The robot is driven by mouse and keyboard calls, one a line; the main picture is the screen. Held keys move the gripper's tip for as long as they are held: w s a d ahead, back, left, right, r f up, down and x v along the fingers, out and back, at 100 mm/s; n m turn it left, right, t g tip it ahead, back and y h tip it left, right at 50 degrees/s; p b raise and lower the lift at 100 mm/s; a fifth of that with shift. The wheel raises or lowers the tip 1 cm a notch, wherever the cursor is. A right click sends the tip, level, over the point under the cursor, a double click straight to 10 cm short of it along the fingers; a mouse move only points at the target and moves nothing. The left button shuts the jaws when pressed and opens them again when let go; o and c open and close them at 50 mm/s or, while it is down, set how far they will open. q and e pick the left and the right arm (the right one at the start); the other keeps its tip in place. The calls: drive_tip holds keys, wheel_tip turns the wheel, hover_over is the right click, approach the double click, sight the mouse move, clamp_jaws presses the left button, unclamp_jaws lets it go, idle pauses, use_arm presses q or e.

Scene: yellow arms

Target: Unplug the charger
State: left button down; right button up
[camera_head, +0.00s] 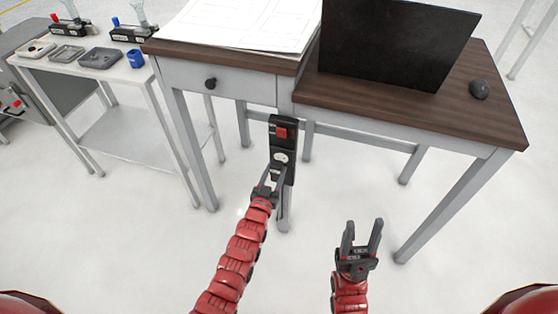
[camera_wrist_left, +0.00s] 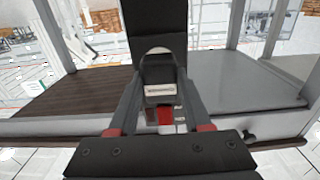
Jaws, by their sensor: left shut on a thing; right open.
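A black socket strip (camera_head: 284,122) is fixed upright on the desk's front leg, with a red switch (camera_head: 281,133) near its top. The charger, a pale rounded plug (camera_head: 280,157), sits against the strip's lower part. My left gripper (camera_head: 279,170) is shut on it from below. In the left wrist view the charger (camera_wrist_left: 159,73) is between the two fingers, with the black strip (camera_wrist_left: 157,25) behind it. Whether its pins are still in the socket is hidden. My right gripper (camera_head: 361,232) is open and empty, over the floor to the right.
The floor in front is clear.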

sight(275, 173)
use_arm(q)
drive_tip(key=shift+p+v, duration=0.4)
drive_tip(key=shift+v, duration=1)
drive_tip(key=shift+c, duration=1.3)
unclamp_jaws()
drive_tip(key=shift+s, duration=0.15)
